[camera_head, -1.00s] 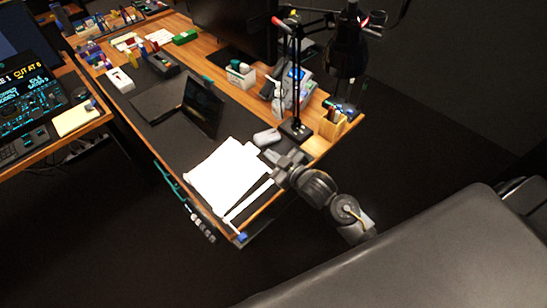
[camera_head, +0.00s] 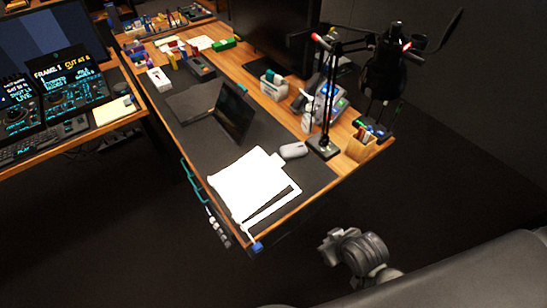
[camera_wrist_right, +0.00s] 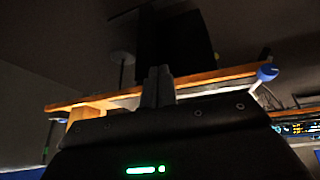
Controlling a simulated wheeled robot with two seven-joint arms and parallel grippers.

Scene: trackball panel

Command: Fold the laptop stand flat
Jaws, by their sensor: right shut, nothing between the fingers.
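A dark panel (camera_head: 234,111), probably the raised part of the laptop stand, stands tilted up on the black desk mat. A flat dark piece (camera_head: 190,104) lies just left of it; I cannot tell if they are joined. My right gripper (camera_head: 327,246) is off the desk's near right corner, over the dark floor, well apart from the panel. In the right wrist view its fingers (camera_wrist_right: 158,84) are together and empty, with the desk edge beyond them. My left gripper is not in view.
White papers (camera_head: 247,184) and a mouse (camera_head: 293,150) lie at the near end of the desk mat (camera_head: 200,143). A black lamp (camera_head: 323,147), a pen holder (camera_head: 361,146) and a phone (camera_head: 327,102) line the right side. Open floor lies beside the desk's near end.

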